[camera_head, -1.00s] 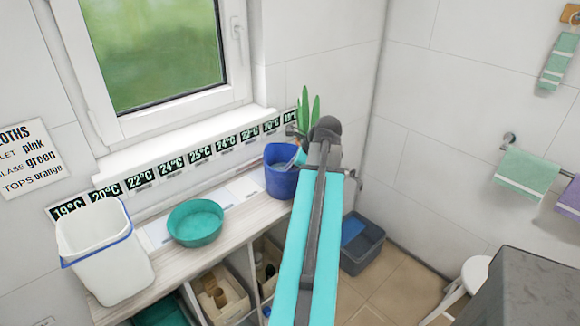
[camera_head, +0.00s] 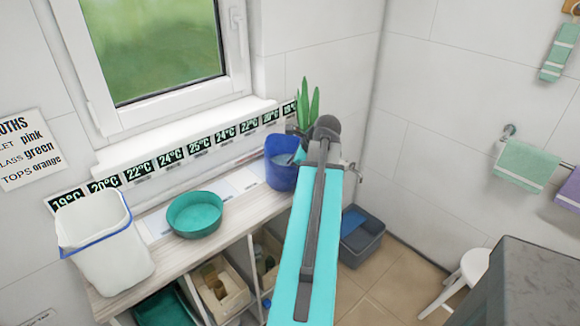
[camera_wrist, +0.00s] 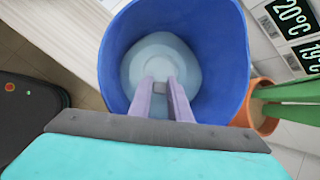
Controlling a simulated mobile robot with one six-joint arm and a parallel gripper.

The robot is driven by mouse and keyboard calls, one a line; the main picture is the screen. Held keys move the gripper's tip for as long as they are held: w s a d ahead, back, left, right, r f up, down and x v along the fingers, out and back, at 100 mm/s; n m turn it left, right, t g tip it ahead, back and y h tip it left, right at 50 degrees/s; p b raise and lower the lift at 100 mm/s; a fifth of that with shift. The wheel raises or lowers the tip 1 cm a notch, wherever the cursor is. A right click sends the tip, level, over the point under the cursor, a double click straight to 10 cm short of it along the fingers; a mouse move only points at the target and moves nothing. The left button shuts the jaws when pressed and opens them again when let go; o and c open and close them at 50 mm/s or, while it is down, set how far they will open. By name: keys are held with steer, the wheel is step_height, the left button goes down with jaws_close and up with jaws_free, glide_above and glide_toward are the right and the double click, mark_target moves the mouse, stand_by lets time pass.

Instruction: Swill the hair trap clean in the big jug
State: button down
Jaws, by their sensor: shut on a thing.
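The big blue jug (camera_head: 281,177) stands upright at the right end of the shelf top. In the wrist view I look down into the open jug (camera_wrist: 225,55). Pale water (camera_head: 284,158) shows inside it. My gripper (camera_wrist: 161,79) points down into the jug, with its two lilac fingers close together over a pale round area (camera_wrist: 160,55). The fingers are shut on the hair trap, which I can hardly make out against that pale area. In the head view my arm hides most of the gripper.
A teal bowl (camera_head: 195,216) and a white bin with a blue rim (camera_head: 104,257) stand left of the jug. A potted plant (camera_head: 308,108) is close beside the jug. A grey tub (camera_head: 361,243) sits on the floor at right.

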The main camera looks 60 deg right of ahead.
steer(key=shift+s+a+f+p, duration=0.3)
steer(key=shift+s+f+p, duration=0.1)
steer(key=shift+s+f, duration=0.1)
steer(key=shift+w+d+r+p, duration=0.15)
steer(key=shift+w+d+p, duration=0.05)
steer(key=shift+w+p, duration=0.2)
stand_by(1.1)
steer(key=shift+s+a+p, duration=0.1)
steer(key=shift+s+p, duration=0.25)
stand_by(0.6)
steer(key=shift+r, duration=0.1)
steer(key=shift+w+r+p, duration=0.1)
steer(key=shift+r+p, duration=1.1)
steer(key=shift+r, duration=0.2)
step_height(320, 180, up, 15)
steer(key=p, duration=0.9)
stand_by(0.7)
steer(key=shift+f, duration=0.15)
stand_by(0.9)
